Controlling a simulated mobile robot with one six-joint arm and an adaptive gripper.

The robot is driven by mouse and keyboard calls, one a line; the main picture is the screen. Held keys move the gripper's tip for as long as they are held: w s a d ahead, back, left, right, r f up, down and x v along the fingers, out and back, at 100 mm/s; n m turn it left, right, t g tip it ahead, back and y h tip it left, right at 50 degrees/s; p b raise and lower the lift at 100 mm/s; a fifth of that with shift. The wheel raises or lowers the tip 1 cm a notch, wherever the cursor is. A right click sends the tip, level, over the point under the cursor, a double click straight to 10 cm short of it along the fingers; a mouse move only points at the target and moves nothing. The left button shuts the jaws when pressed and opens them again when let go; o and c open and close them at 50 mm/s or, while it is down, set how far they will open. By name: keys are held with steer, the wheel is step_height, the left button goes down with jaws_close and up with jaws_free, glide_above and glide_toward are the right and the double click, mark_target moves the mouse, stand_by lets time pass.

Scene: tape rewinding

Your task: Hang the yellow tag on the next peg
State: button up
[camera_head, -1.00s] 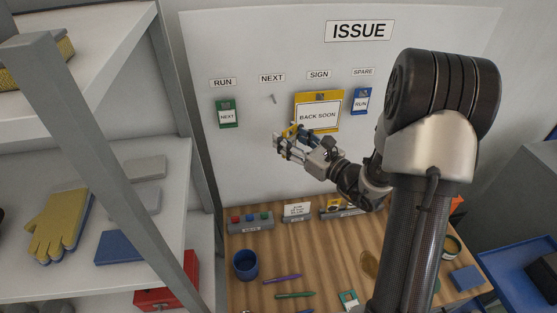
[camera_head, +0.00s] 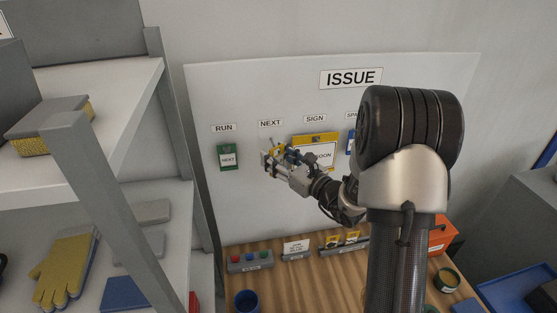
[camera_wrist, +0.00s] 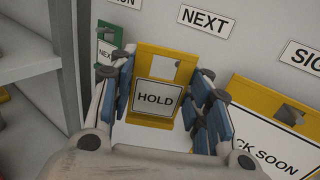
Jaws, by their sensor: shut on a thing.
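My gripper (camera_head: 268,161) is shut on the yellow tag (camera_head: 278,146), just below the NEXT label (camera_head: 270,123). In the wrist view the tag (camera_wrist: 155,113) reads HOLD, stands roughly upright with a slight tilt and has a square hole near its top. The blue fingers of my gripper (camera_wrist: 163,80) hold it by its two sides, with the NEXT label (camera_wrist: 204,22) above and to the right.
The green tag (camera_head: 229,157) hangs under RUN, left of my gripper. The larger yellow BACK SOON sign (camera_head: 325,139) hangs under SIGN, close on the right, partly covered by my gripper. A wooden bench (camera_head: 300,272) lies below. A shelf (camera_head: 95,72) stands at the left.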

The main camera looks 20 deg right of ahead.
mark_target(267, 144)
steer(key=shift+w+d+f+p, duration=0.1)
steer(key=shift+w+d+p, duration=0.05)
steer(key=shift+w, duration=0.7)
steer(key=shift+w+d+p, duration=0.15)
steer(key=shift+w+d, duration=0.05)
steer(key=shift+w, duration=0.6)
steer(key=shift+w+d+f+p, duration=0.1)
steer(key=shift+w+d+p, duration=0.05)
steer(key=shift+w, duration=0.7)
steer(key=shift+w+d+f+b, duration=0.15)
steer(key=shift+w+f+b, duration=0.1)
steer(key=shift+b, duration=0.45)
steer(key=shift+c, duration=0.7)
steer(key=shift+w+f, duration=0.25)
steer(key=shift+w, duration=0.15)
steer(key=shift+c, duration=1.4)
steer(key=o, duration=1.3)
steer(key=shift+c, duration=0.2)
